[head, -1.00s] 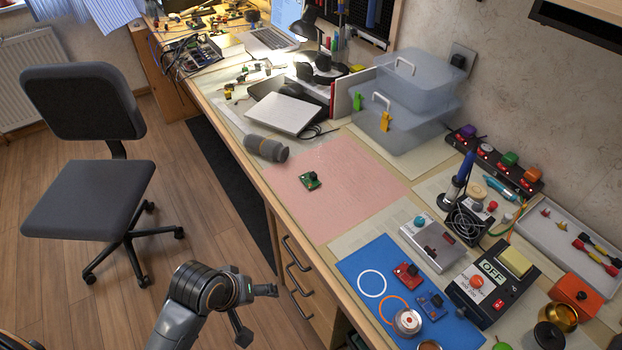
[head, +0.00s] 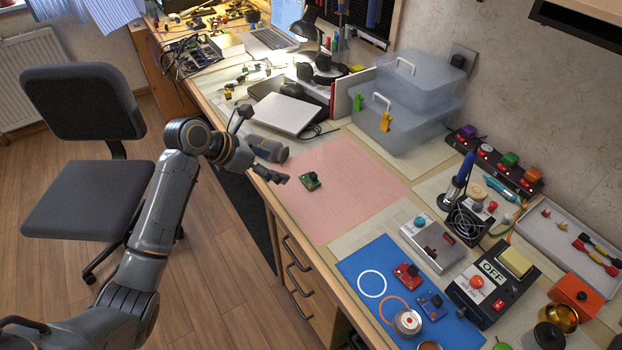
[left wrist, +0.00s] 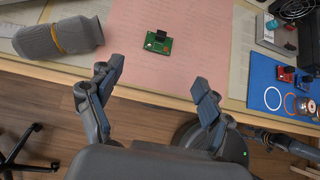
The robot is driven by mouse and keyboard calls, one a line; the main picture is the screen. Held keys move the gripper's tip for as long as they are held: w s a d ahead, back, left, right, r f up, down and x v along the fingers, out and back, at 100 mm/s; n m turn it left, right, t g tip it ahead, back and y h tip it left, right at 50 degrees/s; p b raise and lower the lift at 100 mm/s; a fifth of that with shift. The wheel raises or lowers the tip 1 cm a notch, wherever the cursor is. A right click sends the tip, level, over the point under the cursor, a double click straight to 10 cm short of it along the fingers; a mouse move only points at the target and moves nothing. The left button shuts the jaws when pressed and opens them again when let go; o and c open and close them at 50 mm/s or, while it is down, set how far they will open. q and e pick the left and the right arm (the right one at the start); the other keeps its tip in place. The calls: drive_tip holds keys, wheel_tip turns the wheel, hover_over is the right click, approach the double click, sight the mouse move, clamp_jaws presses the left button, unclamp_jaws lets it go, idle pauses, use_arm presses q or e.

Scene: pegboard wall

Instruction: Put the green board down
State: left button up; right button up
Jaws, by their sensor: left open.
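The small green board (head: 310,181), with a black part on top, lies on the pink mat (head: 345,200) on the workbench. It also shows in the left wrist view (left wrist: 158,42), beyond and between the fingertips. My left gripper (head: 280,177) is at the bench's front edge, just left of the board and apart from it. In the left wrist view its two fingers (left wrist: 158,95) are spread wide with nothing between them.
A grey cylinder with a tan band (left wrist: 60,38) lies left of the board, close to my left arm. A blue mat (head: 400,300) with red and blue boards lies to the right. Clear bins (head: 410,110) stand behind. The pink mat is otherwise clear.

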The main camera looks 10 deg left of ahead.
sight(311, 177)
use_arm(q)
drive_tip(key=b+x, duration=0.1)
drive_tip(key=x, duration=1.2)
drive_tip(key=shift+w+d+f, duration=0.1)
drive_tip(key=shift+w+d, duration=0.1)
drive_tip(key=shift+w, duration=0.15)
drive_tip(key=c, duration=1.2)
